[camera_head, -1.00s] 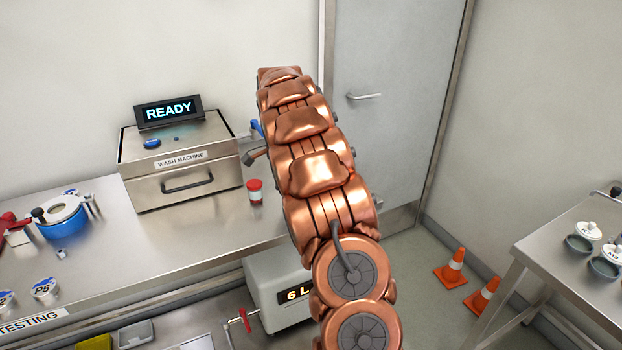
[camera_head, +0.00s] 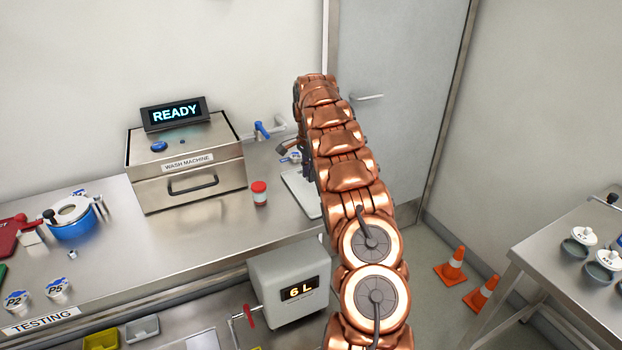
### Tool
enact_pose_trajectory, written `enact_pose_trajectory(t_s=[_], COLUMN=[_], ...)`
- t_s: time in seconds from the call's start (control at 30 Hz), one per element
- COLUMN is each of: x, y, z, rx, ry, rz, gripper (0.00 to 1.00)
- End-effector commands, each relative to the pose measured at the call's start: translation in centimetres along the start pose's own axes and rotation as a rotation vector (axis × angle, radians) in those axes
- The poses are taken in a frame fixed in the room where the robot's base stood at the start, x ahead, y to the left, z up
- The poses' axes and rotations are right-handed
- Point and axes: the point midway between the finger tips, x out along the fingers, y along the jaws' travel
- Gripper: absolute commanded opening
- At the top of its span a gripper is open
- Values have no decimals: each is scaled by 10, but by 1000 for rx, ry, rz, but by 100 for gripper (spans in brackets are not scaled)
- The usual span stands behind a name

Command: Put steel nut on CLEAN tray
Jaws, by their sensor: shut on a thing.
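My copper-coloured arm reaches over the right end of the steel counter. A grey part of my gripper (camera_head: 285,149) shows just left of the arm's far end. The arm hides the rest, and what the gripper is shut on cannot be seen. A flat pale tray (camera_head: 300,197) lies on the counter beside the arm, partly covered by it. No CLEAN label can be read on it. I cannot make out a steel nut for certain. A small metallic piece (camera_head: 72,254) lies on the counter at the left, too small to identify.
A wash machine (camera_head: 187,172) with a READY display stands on the counter. A red-lidded jar (camera_head: 260,193) and a blue-handled tap (camera_head: 262,130) are near my arm. A blue round container (camera_head: 72,222) stands left. Orange cones (camera_head: 452,267) are on the floor.

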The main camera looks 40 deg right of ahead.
Motion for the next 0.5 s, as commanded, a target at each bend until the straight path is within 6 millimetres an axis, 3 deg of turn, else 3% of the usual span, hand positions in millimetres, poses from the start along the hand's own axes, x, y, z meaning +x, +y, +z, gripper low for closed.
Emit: enact_pose_trajectory(t_s=[0.33, 0.5], x=[2, 16], y=[-2, -2], z=[-9, -9], rx=[2, 2], ry=[-1, 0], rz=[1, -1], gripper=[0, 0])
